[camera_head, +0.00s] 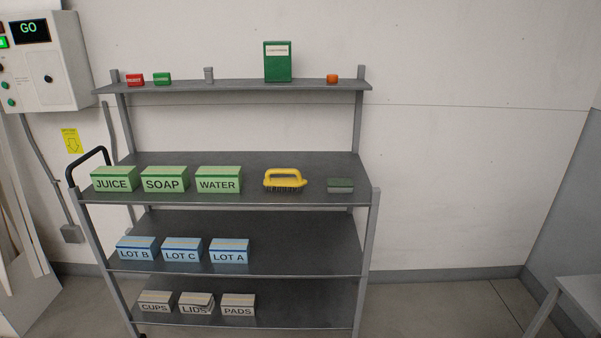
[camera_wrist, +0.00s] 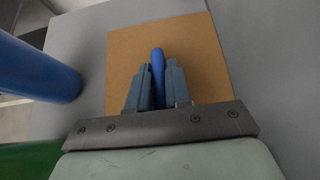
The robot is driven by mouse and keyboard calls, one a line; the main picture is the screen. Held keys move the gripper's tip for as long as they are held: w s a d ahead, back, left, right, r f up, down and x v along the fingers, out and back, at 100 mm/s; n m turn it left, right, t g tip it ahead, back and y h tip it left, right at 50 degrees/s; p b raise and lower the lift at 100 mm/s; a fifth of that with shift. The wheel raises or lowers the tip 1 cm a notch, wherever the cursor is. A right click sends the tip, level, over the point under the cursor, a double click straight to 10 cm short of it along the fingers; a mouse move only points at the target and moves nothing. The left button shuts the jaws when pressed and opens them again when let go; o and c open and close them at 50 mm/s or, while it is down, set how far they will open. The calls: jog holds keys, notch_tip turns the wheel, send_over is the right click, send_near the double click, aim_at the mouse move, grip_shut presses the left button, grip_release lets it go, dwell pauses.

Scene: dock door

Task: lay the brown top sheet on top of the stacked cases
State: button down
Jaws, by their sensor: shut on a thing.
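The brown top sheet (camera_wrist: 190,45) shows in the wrist view as a flat tan square. A blue upright grip (camera_wrist: 158,60) stands at its middle. The head view shows neither my gripper nor the sheet. I cannot make out the stacked cases in either view.
A blue cylinder (camera_wrist: 35,70) stands left of the sheet, with a green thing (camera_wrist: 30,160) below it. In the head view, a shelf cart (camera_head: 235,195) holds labelled boxes and a yellow brush (camera_head: 284,178). A control box (camera_head: 45,60) hangs left; a pale table (camera_head: 580,290) stands right.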

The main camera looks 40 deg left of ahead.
jog(key=w+a+r, duration=0.4)
jog(key=a+r, duration=0.1)
jog(key=r, duration=0.2)
jog(key=w+a+r+n+g, duration=0.1)
jog(key=w+a+r, duration=0.1)
jog(key=a, duration=1.7)
jog(key=w+a+r+n+y, duration=0.1)
jog(key=a+r, duration=0.1)
jog(key=a, duration=1.8)
jog(key=w+a+r+g, duration=0.1)
jog(key=w+a+r, duration=0.1)
jog(key=a, duration=1.7)
notch_tip(320, 180, up, 10)
jog(key=n+g+y, duration=0.1)
jog(key=n+g, duration=0.1)
send_over(316, 171)
jog(key=shift+d+f, duration=0.1)
jog(key=shift+f, duration=5.05)
jog(key=shift+f, duration=0.15)
jog(key=c, duration=1.1)
grip_release()
jog(key=shift+o, duration=0.2)
